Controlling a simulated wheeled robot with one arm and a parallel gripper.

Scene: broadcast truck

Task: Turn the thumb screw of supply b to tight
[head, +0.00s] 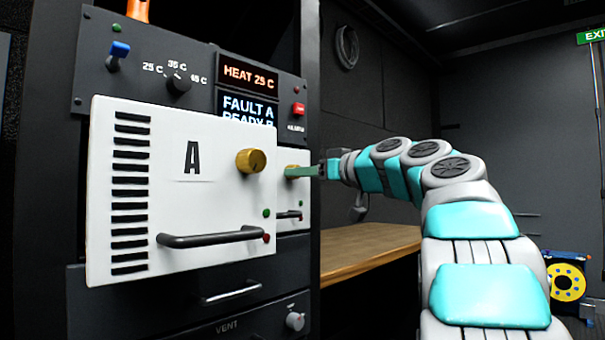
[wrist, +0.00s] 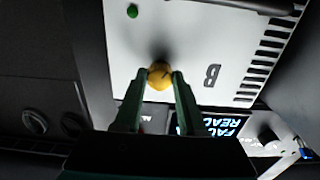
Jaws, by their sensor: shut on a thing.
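Supply B (wrist: 205,60) is a white panel with a black B and dark vent slots, seen turned over in the wrist view. Its brass thumb screw (wrist: 160,76) sits between the tips of my gripper (wrist: 161,78), one green finger on each side. In the head view my gripper (head: 302,172) reaches in from the right to supply B (head: 287,157), with its fingers at the screw. Supply A (head: 185,240) stands out in front and hides most of supply B. The screw's dark mark shows in the wrist view, but I cannot tell how tight it is.
Supply A has its own brass screw (head: 251,161) and a dark handle (head: 212,238). Above is a control panel with a blue switch (head: 119,50), a knob (head: 178,82) and a display (head: 248,106) reading FAULT A. A wooden desk (head: 370,252) lies below my arm.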

